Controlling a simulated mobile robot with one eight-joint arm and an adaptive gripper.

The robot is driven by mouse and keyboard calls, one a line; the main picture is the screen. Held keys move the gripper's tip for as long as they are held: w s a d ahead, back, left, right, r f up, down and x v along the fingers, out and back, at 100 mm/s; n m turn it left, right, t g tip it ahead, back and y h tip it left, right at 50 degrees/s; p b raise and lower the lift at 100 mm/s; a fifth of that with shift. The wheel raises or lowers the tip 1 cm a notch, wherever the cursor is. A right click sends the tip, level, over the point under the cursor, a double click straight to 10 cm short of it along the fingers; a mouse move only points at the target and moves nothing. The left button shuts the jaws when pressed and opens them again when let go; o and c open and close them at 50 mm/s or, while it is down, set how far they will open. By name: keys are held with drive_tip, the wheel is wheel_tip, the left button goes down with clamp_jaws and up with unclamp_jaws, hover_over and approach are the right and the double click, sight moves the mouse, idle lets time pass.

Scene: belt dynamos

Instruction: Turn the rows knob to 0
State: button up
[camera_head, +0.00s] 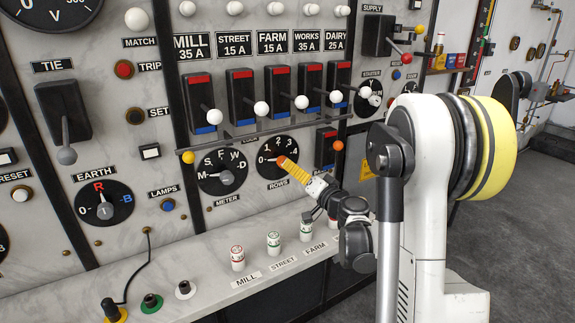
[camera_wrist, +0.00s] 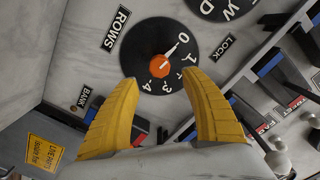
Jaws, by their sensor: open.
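The rows knob (camera_wrist: 160,66) is an orange hub with a white pointer on a round black dial (camera_wrist: 137,50) marked 0 to 4. In the wrist view the pointer points at or very near the 0. In the head view the dial (camera_head: 277,147) shows above the ROWS label, its pointer toward the 0 at left; my gripper partly covers it. My gripper (camera_head: 290,167) has yellow fingers and reaches the dial from the lower right. In the wrist view my gripper (camera_wrist: 160,79) is open, its fingers apart with the knob beyond and between their tips. Contact cannot be told.
The meter dial (camera_head: 222,172) is just left of the rows dial. A lock bar (camera_head: 260,132) runs above, under a row of breakers with white-ball levers. An orange-ball lever (camera_head: 338,145) is close on the right. Several fuses stand on the ledge (camera_head: 205,261) below.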

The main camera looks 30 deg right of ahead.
drive_tip(key=s, duration=0.4)
drive_tip(key=shift+s, duration=0.35)
drive_tip(key=s+a+n+g+y, duration=0.2)
drive_tip(key=s+a+n+g, duration=0.1)
drive_tip(key=a, duration=0.6)
drive_tip(key=s+a+n+g+y, duration=0.1)
drive_tip(key=s+a+n+g, duration=0.15)
drive_tip(key=a, duration=0.65)
drive_tip(key=s+a+f+n+g+h, duration=0.1)
drive_tip(key=s+a+f+g, duration=0.1)
drive_tip(key=s, duration=0.8)
drive_tip(key=s+a+f+n+g+h, duration=0.2)
drive_tip(key=s+g, duration=0.1)
drive_tip(key=s, duration=0.8)
drive_tip(key=shift+s+h, duration=0.2)
drive_tip(key=shift+h, duration=0.1)
